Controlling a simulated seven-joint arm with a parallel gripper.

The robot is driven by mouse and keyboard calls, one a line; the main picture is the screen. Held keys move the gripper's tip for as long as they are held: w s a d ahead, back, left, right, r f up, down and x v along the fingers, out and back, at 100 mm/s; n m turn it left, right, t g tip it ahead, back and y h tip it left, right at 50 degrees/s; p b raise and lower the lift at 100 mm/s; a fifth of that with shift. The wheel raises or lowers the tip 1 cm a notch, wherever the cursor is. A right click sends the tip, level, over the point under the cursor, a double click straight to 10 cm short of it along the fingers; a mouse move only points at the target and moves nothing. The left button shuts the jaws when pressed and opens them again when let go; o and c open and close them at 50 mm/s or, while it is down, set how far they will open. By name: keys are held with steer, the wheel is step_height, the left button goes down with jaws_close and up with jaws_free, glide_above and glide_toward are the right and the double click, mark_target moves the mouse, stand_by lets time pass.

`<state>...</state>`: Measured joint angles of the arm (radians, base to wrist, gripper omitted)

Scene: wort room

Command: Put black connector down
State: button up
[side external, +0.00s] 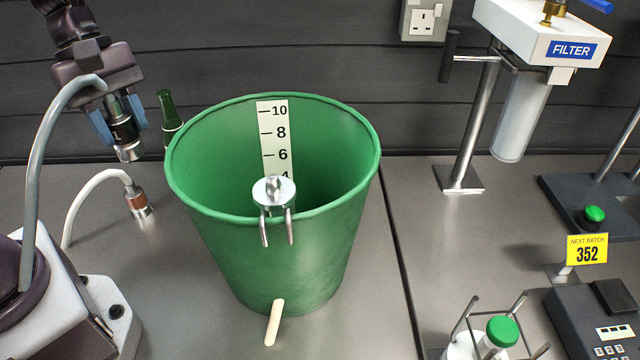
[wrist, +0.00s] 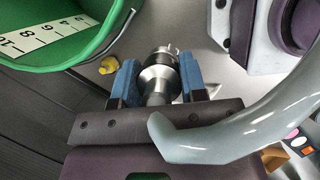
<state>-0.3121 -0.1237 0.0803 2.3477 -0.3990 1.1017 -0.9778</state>
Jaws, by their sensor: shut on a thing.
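My gripper (side external: 118,125) is at the upper left in the side external view, above the bench and left of the green bucket.
A green bucket (side external: 290,255) with a scale strip and a metal clip on its rim stands right of my gripper. A second connector (side external: 138,203) on a white hose stands on the bench below. A green bottle (side external: 169,115) is behind. Bare bench (side external: 185,300) lies left of the bucket.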

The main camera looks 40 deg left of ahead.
mark_target(111, 100)
step_height(111, 100, up, 4)
steer(key=shift+f, duration=0.15)
steer(key=w+d+n+t+y, duration=0.15)
steer(key=w+n, duration=0.25)
steer(key=w, duration=1.2)
steer(key=w+d+n+t, duration=0.25)
steer(key=w+n, duration=0.25)
steer(key=w, duration=1.2)
steer(key=shift+g, duration=0.4)
steer(key=f, duration=1.8)
steer(key=d+f, duration=0.1)
steer(key=f, duration=0.9)
steer(key=shift+w, duration=0.1)
steer(key=shift+f, duration=0.2)
steer(key=o, duration=1.1)
steer(key=shift+c, duration=0.2)
steer(key=shift+r, duration=0.15)
